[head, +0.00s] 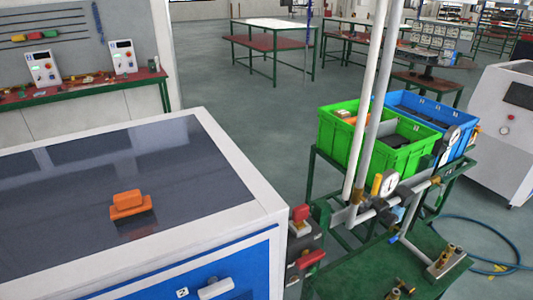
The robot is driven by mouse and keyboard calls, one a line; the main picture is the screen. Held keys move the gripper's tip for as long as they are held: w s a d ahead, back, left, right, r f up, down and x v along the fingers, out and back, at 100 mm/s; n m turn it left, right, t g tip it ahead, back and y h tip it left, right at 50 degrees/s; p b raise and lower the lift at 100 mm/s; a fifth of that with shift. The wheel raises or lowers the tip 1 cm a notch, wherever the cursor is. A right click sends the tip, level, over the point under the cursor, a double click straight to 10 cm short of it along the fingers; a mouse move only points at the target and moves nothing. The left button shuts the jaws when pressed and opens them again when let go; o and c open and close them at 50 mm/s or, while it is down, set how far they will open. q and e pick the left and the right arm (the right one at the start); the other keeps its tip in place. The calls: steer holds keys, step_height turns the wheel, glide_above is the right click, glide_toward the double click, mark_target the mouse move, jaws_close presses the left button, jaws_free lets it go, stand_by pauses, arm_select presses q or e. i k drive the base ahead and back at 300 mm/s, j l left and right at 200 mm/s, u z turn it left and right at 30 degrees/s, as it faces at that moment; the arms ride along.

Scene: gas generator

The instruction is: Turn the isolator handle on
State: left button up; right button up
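Red handles, an upper one (301,213) and a lower one (311,258), sit on small fittings beside the right edge of a white and blue cabinet (243,180). No label shows which part is the isolator handle, and I cannot tell whether either handle is on or off. An orange block-shaped part (128,204) stands on the cabinet's dark glossy top. A yellow lever (377,184) is next to a round gauge (389,182) on the pipework. Neither of my grippers is in view.
White vertical pipes (367,110) rise from a green metal stand (345,280). A green crate (347,158) and a blue crate (432,108) stand behind them. A blue hose (505,238) lies on the floor at right. The grey floor (260,110) between cabinet and crates is clear.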

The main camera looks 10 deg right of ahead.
mark_target(308, 258)
steer(key=k+l, duration=0.2)
steer(key=l, duration=0.2)
steer(key=k+l, duration=0.15)
steer(key=l, duration=0.25)
steer(key=k+l, duration=0.2)
steer(key=l, duration=0.2)
steer(key=i, duration=0.55)
steer(key=j+u, duration=0.05)
